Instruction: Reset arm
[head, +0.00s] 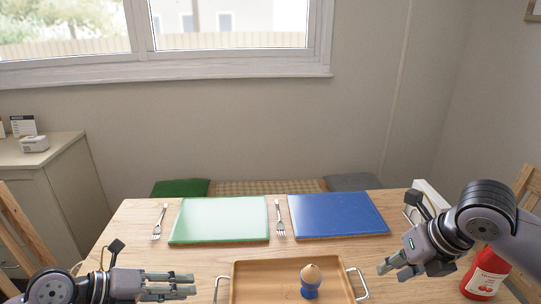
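My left gripper (178,286) is at the bottom left, pointing right. A gap shows between its fingers, and it holds nothing. My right gripper (388,267) is over the right side of the table, pointing left and down. Its fingers are seen at an angle, so its opening is unclear, and no held object shows. A wooden tray (250,268) with metal handles lies between the two grippers. A blue egg cup (310,290) with a brown egg (311,273) in it stands upright on the tray.
A red bottle (484,277) stands beside my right arm. Wooden chairs (20,235) (527,190) flank the table.

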